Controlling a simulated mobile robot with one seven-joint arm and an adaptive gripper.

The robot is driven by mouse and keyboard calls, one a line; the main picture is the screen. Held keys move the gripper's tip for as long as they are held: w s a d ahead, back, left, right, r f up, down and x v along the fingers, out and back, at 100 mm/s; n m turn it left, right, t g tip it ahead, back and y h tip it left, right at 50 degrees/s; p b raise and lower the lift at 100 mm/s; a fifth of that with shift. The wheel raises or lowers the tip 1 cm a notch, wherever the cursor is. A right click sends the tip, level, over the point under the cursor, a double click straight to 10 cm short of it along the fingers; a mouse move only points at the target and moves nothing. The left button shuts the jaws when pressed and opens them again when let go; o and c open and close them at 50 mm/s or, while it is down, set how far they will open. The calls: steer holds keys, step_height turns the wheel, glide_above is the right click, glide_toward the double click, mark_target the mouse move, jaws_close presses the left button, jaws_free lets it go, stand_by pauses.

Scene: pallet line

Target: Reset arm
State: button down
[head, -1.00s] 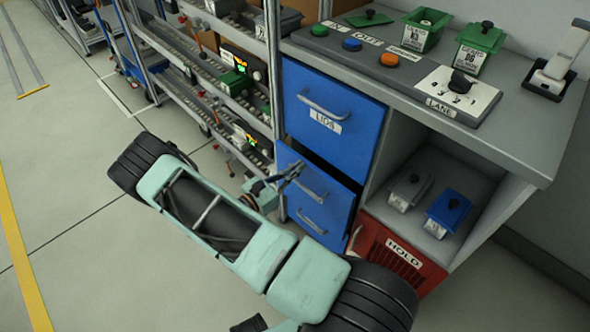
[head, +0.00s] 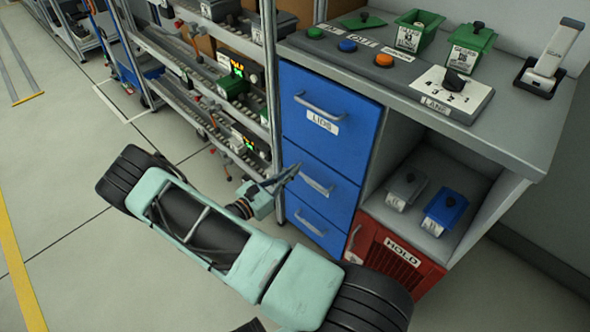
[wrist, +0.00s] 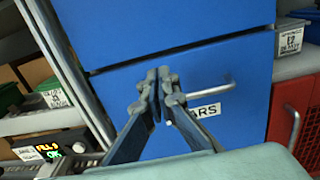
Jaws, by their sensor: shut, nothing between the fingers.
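My gripper (head: 292,172) is shut and empty in front of the blue middle drawer (head: 345,191), near its handle. In the wrist view my gripper (wrist: 159,82) has its fingertips together before the same drawer face (wrist: 250,113), left of the handle and a label ending in "ARS", the rest of which is hidden. I cannot tell whether the fingertips touch the drawer. The LIDS drawer (head: 327,118) above it and the bottom drawer (head: 318,228) look closed.
A counter (head: 400,85) holds buttons, green bins, a LANE dial (head: 456,86) and a lever (head: 553,50). Below are an open shelf with a grey bin (head: 405,188) and a blue bin (head: 445,208), and a red HOLD box (head: 400,255).

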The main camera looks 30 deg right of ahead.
steer(key=p+v, duration=0.1)
steer(key=v, duration=0.9)
